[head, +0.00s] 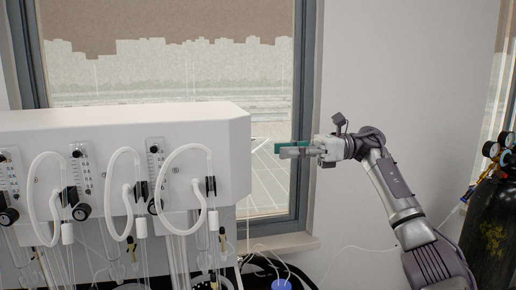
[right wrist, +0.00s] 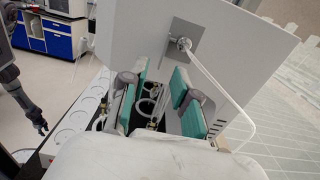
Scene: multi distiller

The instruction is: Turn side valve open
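The white distiller box (head: 120,135) fills the left of the head view; in the right wrist view its side panel (right wrist: 255,40) is close. On that panel a metal fitting (right wrist: 183,43) sits on a square plate, with a white tube running from it down to the right. I take this to be the side valve; the head view does not show it. My right gripper (head: 283,149) points left at the box's right end, with a gap between. In the right wrist view its teal-padded fingers (right wrist: 162,98) are apart and empty, below the fitting. A dark gripper (right wrist: 42,127) at far left looks like my left one.
Looped white tubes (head: 185,150), flow meters (head: 155,165) and black knobs (head: 82,211) line the box's front. A dark gas cylinder (head: 490,230) with gauges stands at right. A window (head: 180,70) is behind. Blue-fronted cabinets (right wrist: 60,40) stand farther off.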

